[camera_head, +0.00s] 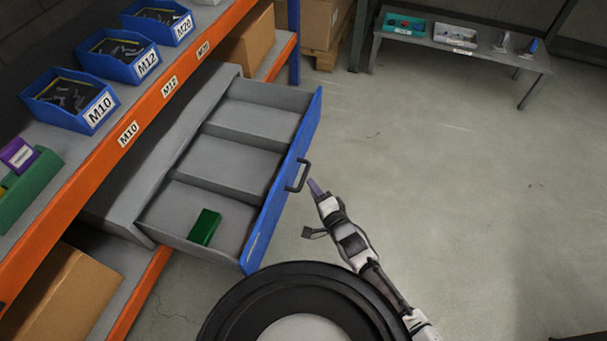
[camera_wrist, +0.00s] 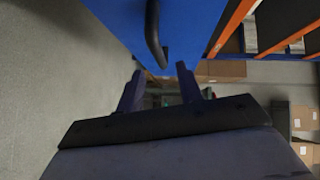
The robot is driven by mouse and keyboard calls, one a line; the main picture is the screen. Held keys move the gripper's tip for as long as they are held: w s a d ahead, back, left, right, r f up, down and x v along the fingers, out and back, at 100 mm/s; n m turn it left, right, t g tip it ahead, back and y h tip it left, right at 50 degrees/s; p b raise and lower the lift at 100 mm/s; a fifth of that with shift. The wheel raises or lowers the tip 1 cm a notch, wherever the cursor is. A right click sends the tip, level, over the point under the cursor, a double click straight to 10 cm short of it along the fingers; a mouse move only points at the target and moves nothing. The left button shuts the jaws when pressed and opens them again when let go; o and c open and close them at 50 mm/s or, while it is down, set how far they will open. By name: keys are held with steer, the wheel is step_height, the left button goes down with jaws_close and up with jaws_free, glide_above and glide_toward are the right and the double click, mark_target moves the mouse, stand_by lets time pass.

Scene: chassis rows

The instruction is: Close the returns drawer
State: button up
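The returns drawer (camera_head: 282,186) stands pulled out from the grey cabinet under the orange shelf in the head view. It has a blue front, a black bar handle (camera_head: 298,175) and grey compartments. A green block (camera_head: 204,227) lies in its nearest compartment. My gripper (camera_head: 315,187) is just right of the handle, outside the drawer front, apparently a small gap away. In the wrist view the two fingers (camera_wrist: 158,90) are spread with nothing seen between them. The black handle (camera_wrist: 155,35) and the blue front (camera_wrist: 185,25) show just beyond the fingers.
Blue bins (camera_head: 70,100) labelled M10, M12 and M20 stand on the orange-edged shelf (camera_head: 135,130). A cardboard box (camera_head: 65,298) sits below. A grey table (camera_head: 455,48) with trays stands at the back right. The floor (camera_head: 440,190) right of my arm is clear.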

mark_target(304, 174)
steer(key=x, duration=0.7)
steer(key=shift+w, duration=0.15)
steer(key=shift+c, duration=0.4)
jaws_close()
